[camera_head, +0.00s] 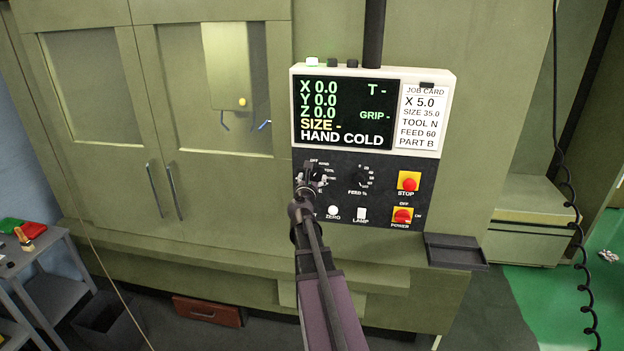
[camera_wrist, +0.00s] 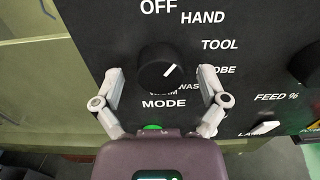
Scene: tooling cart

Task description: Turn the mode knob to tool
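The mode knob (camera_wrist: 160,69) is a round black knob on the dark panel, above the word MODE. Its white pointer line slants up and right, between the directions of HAND and TOOL as seen here. TOOL (camera_wrist: 219,44) is printed right of the knob, below HAND. The screen (camera_head: 343,112) reads HAND COLD. My gripper (camera_wrist: 160,76) is open, one finger left and one right of the knob, with a visible gap on each side. In the head view my gripper (camera_head: 311,181) covers most of the knob.
The feed knob (camera_head: 363,178) is to the right, with the red stop button (camera_head: 408,183) and red power switch (camera_head: 402,215) beyond. The zero button (camera_head: 333,211) and lamp switch (camera_head: 361,214) sit below. A dark tray (camera_head: 455,252) juts out at lower right.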

